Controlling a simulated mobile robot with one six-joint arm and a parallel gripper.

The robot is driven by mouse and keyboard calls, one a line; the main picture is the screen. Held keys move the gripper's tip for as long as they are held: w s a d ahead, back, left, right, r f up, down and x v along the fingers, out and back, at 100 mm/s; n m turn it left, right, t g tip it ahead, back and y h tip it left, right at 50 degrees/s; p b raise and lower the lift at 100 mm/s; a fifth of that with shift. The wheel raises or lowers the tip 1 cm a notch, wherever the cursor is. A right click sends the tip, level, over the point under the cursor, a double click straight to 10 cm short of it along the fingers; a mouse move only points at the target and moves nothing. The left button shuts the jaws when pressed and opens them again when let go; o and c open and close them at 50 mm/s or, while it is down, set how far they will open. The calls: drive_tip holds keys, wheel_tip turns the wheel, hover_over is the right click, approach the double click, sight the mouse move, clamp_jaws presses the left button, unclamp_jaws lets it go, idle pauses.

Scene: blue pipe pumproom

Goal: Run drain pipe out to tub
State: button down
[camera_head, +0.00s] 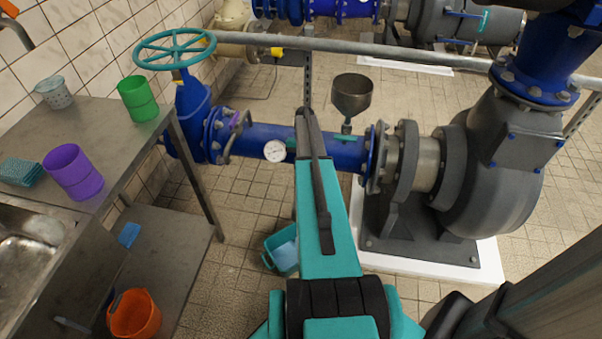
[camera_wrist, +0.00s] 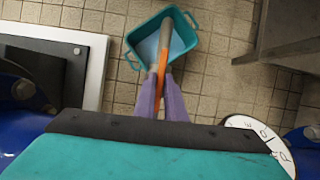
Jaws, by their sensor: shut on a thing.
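The teal tub (camera_wrist: 133,62) with side handles stands on the tiled floor, and its inside shows a pale blue surface. It also shows in the head view (camera_head: 270,241), partly hidden by my arm. My gripper (camera_wrist: 163,88) has purple fingers, shut on an orange and grey-brown pipe-like piece (camera_wrist: 176,38), which I take for the drain pipe. In the wrist view this piece runs up from between the fingers and overlaps the tub. Its height above the tub cannot be told. In the head view my arm hides the gripper and this piece.
A blue pipe (camera_head: 345,154) with a white gauge (camera_head: 274,151) runs behind my arm to a grey pump (camera_head: 491,170). A teal handwheel (camera_head: 175,48) tops the valve at left. A steel table (camera_head: 95,125) bounds the left side. Some tiled floor between table and tub is clear.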

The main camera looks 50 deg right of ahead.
drive_tip(key=c, duration=1.8)
unclamp_jaws()
drive_tip(key=shift+c, duration=0.2)
drive_tip(key=shift+r, duration=0.15)
drive_tip(key=v, duration=1.3)
drive_tip(key=shift+r, duration=0.25)
